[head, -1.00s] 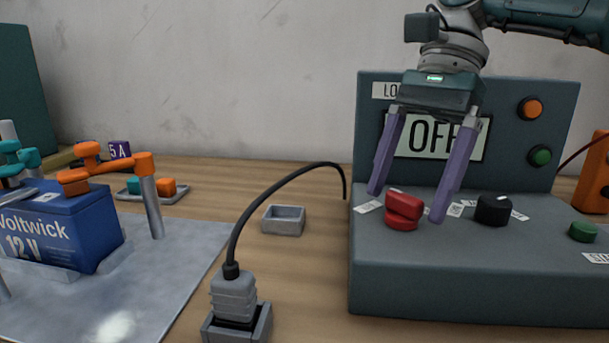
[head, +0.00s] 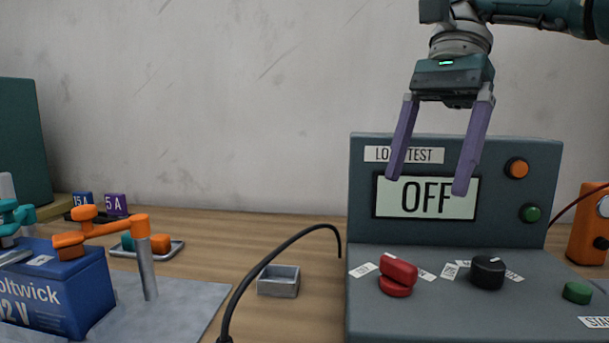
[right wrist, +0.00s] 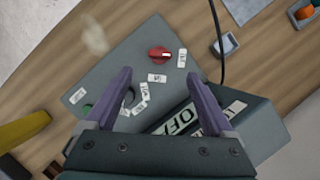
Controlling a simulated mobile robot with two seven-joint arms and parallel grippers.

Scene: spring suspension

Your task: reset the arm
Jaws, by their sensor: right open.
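My right gripper (head: 433,180) is open and empty, with two purple fingers spread apart. In the head view it hangs in front of the load tester (head: 420,318) panel, above the red knob (head: 398,272) and the black knob (head: 487,272). The tester's display (head: 426,197) reads OFF. In the right wrist view the fingers (right wrist: 160,90) point over the tester's sloped top, with the red knob (right wrist: 160,54) beyond them and the black knob partly hidden between them. My left gripper is not in view.
A blue battery (head: 60,290) with orange and teal clamps stands at the left. A small grey tray (head: 278,282) and a black cable (head: 270,262) lie left of the tester. An orange device (head: 590,225) stands at the right. The space above the table's middle is clear.

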